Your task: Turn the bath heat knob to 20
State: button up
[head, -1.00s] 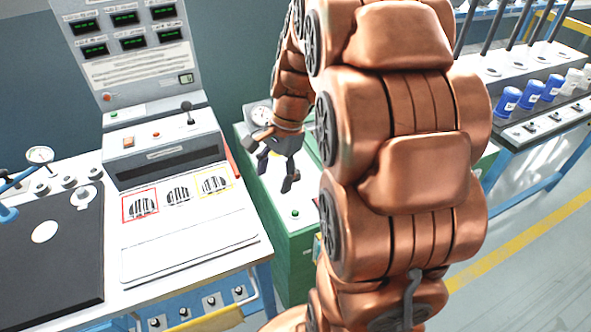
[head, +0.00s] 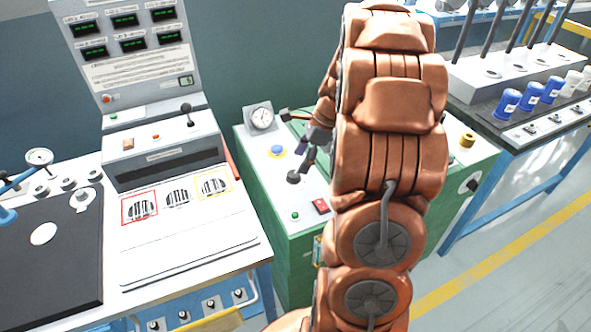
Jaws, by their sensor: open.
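A dark knob (head: 293,177) sits on the pale top panel of the green cabinet, in the middle of the head view. Its markings are too small to read, so its setting cannot be told. My gripper (head: 305,162) is open and empty, with its dark fingers close above and to the right of this knob. Whether a fingertip touches the knob cannot be told. My arm hides much of the cabinet top.
A control console (head: 165,150) stands to the left.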

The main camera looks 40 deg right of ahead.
aim_at(294, 174)
jog(key=p+x, duration=0.1)
jog(key=x, duration=0.4)
jog(key=shift+f, duration=0.2)
jog(key=shift+w, duration=0.1)
jog(key=c, duration=1.1)
jog(key=shift+c, duration=0.2)
